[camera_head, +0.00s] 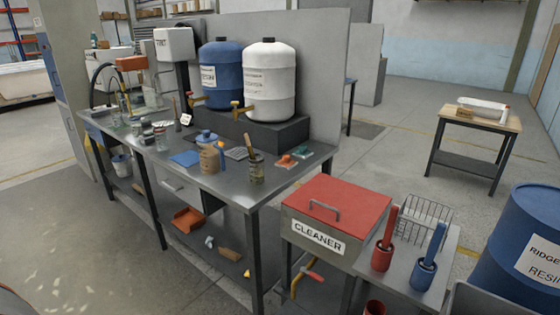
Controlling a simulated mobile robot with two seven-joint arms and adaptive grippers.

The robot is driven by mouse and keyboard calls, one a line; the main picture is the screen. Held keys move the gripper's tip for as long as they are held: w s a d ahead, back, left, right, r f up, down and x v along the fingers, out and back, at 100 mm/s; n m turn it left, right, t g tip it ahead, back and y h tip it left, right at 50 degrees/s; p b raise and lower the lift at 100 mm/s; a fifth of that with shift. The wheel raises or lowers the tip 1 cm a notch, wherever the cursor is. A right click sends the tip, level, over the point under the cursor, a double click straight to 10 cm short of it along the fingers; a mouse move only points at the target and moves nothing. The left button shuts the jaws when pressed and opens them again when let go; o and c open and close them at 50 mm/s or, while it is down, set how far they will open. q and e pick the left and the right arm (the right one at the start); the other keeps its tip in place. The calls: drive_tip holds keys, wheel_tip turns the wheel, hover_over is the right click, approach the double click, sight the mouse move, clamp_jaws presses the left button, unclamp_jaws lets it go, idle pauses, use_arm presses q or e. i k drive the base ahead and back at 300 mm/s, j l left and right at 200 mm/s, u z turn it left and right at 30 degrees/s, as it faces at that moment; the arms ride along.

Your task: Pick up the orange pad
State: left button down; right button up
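A small orange pad (286,161) lies on the grey metal workbench (225,185), near its right end. A small teal-green piece (302,152) lies just behind and to the right of it. The orange pad is small in this view, so its exact shape is hard to tell. Neither of my grippers is in view.
A jar with tools (256,172), a brown jug (210,160) and a blue cloth (186,158) are left of the pad. Blue and white tanks (268,85) stand behind. A red-lidded cleaner box (335,205) stands at the front right.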

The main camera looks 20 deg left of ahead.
sight(286, 163)
drive_tip(key=i+j, duration=0.1)
drive_tip(key=j, duration=1.2)
drive_tip(key=i+j, duration=0.15)
drive_tip(key=j, duration=0.5)
drive_tip(key=z, duration=0.05)
